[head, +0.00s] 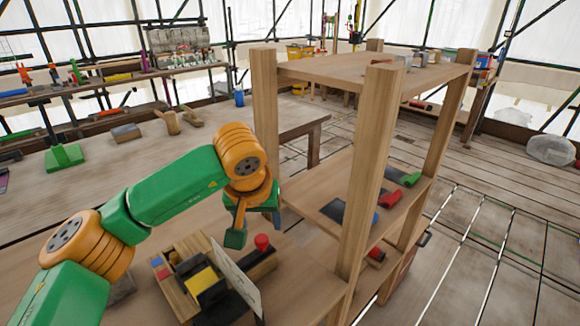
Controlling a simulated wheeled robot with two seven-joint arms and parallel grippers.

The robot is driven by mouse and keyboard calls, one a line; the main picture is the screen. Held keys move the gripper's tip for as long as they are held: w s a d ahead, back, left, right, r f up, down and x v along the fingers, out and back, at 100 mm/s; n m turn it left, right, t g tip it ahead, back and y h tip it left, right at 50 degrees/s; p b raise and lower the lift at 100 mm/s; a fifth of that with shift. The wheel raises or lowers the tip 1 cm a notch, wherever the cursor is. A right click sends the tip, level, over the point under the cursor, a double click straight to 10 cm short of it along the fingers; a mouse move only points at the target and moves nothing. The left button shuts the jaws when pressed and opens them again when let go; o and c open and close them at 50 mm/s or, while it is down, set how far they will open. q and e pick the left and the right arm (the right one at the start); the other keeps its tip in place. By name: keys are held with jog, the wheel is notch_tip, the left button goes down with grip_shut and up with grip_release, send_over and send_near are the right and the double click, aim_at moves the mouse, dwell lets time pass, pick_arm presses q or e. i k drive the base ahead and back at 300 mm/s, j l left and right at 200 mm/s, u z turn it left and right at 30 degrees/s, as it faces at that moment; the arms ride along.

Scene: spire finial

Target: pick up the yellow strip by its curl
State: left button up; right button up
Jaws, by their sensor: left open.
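My left arm comes in from the left, and its left gripper (238,235) points down above the wooden tray (187,303) at the lower centre. The gripper is open, and I see nothing held in it. A small flat yellow piece (201,280) lies in the tray on or against a dark block. It may be the yellow strip, but no curl can be made out on it. The gripper is apart from it, above and to its right in the picture. My right gripper is not in view.
A thin pale panel (236,277) stands tilted at the tray's right side, near a red knob (262,242). A wooden shelf post (368,170) rises close on the right. A green block (65,157) and wooden pieces (172,122) sit on the bench behind my arm.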

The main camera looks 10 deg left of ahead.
aim_at(197, 277)
jog(key=k+l, duration=0.2)
jog(key=k, duration=0.3)
jog(key=k+l, duration=0.15)
jog(key=k, duration=0.3)
